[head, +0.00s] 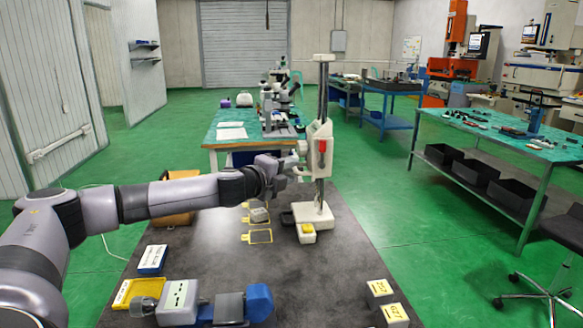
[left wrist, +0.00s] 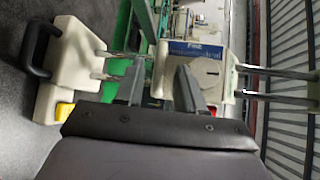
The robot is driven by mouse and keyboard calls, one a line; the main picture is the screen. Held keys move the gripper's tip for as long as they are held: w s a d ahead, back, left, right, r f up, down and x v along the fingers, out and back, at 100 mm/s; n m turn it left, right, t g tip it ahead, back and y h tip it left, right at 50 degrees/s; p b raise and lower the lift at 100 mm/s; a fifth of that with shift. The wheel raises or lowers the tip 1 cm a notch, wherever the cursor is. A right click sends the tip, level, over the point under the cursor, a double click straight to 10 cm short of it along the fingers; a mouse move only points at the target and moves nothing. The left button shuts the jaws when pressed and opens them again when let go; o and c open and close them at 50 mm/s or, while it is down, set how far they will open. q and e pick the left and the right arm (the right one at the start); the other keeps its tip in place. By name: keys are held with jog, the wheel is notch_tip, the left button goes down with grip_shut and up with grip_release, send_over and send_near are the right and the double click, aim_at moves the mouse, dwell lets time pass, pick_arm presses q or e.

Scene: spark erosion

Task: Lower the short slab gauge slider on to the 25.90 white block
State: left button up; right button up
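The height gauge's cream slider (head: 319,150), with a red knob, is high on its column, well above the white base (head: 316,220). In the left wrist view, the slider (left wrist: 212,72) has a blue label and a round disc. My left gripper (head: 297,163) is at the slider's left side. Its fingers (left wrist: 160,75) are apart, with a gap between them and the slider close beyond. A small white block with a yellow top (head: 307,232) sits at the base's front; its number is not legible.
A grey block (head: 260,215) is near yellow outlines (head: 259,237). The table right of the gauge is clear.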

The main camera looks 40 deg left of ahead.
pick_arm(q)
jog(key=shift+x, duration=0.95)
grip_shut()
notch_tip(320, 180, down, 7)
jog(key=b, duration=0.4)
jog(key=shift+f+b, duration=0.1)
jog(key=shift+b, duration=0.3)
jog(key=shift+s+f, duration=0.1)
grip_release()
